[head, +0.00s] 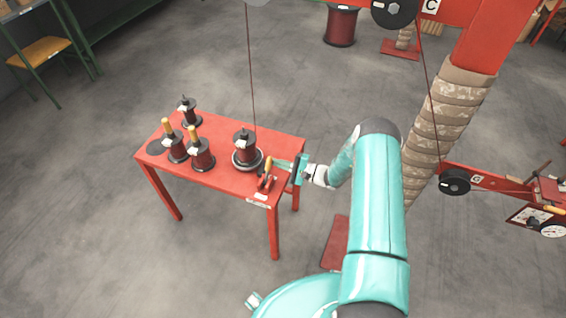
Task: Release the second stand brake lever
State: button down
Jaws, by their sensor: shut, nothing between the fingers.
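A brake lever with a wooden handle (268,167) stands on a small red bracket (265,184) near the front right corner of the red table (225,178). Beside it to the left, a dark red coil spool (245,147) sits on a round grey base. My gripper (279,163) reaches in from the right, low over the table's right edge. It is shut, with its tips just right of the lever handle. I cannot tell whether they touch the handle. Which stand the lever belongs to is not readable.
Several other spools (201,154) stand on the table's left part, two with wooden handles. A thin wire (250,70) runs up from the right spool. A wrapped red post (440,120) and a pulley arm (490,183) stand right of my arm. Floor left of the table is clear.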

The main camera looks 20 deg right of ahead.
jog(key=shift+s+a+r+n, duration=0.2)
jog(key=shift+r+n, duration=0.15)
jog(key=shift+n, duration=0.35)
dwell(0.3)
jog(key=shift+s+a+r+n, duration=0.25)
jog(key=shift+s+r+n, duration=0.1)
jog(key=shift+n, duration=0.35)
jog(key=s+a+r+n, duration=0.1)
jog(key=s+a+n, duration=0.3)
jog(key=n, duration=0.4)
jog(key=shift+s+g, duration=0.3)
jog(key=shift+s, duration=0.55)
jog(key=shift+a, duration=0.1)
